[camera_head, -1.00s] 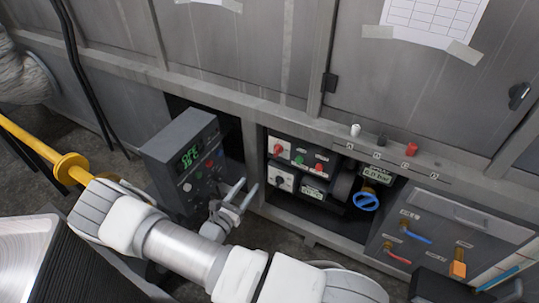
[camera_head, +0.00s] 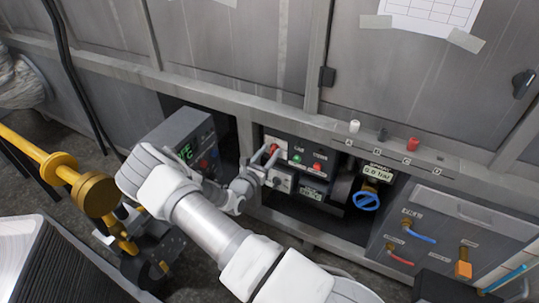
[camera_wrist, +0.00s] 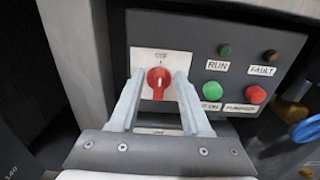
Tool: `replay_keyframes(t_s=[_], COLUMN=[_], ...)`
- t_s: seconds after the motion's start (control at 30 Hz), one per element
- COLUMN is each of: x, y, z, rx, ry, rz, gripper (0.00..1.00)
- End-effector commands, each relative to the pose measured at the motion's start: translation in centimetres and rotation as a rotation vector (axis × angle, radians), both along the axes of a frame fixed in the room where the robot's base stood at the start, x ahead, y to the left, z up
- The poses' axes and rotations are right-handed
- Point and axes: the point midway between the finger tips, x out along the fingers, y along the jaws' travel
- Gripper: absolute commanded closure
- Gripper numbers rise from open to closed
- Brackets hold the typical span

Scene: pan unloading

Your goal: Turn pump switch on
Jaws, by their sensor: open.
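The panel (camera_head: 300,151) is a dark box in the middle bay. At its left, a red rotary switch (camera_wrist: 158,82) sits on a white plate (camera_wrist: 148,59) marked OFF; its white pointer line stands upright. In the head view the red knob (camera_head: 273,148) is partly hidden by my fingers. My gripper (camera_wrist: 159,77) is open, with one finger on each side of the red switch. I cannot tell whether the fingers touch it. My gripper also shows at the panel's left in the head view (camera_head: 267,156).
Right of the switch are a green button (camera_wrist: 212,91) and a red button (camera_wrist: 256,95), below RUN (camera_wrist: 225,50) and FAULT (camera_wrist: 269,56) lamps. A blue valve wheel (camera_head: 366,201) is at right, a grey control box (camera_head: 180,137) at left.

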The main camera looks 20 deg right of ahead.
Motion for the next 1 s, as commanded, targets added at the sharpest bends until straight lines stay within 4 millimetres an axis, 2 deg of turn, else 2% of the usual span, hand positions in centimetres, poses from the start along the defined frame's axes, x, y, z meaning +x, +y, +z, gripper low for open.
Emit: replay_keyframes(t_s=[0.33, 0.6, 1.0], x=[0.27, 0.25, 0.21], y=[-0.36, -0.34, -0.34], z=[0.05, 0.03, 0.05], rx=[0.000, 0.000, 0.008], ry=[0.000, 0.000, -0.008], rz=[-0.001, -0.001, -0.001], gripper=[0.53, 1.00, 1.00])
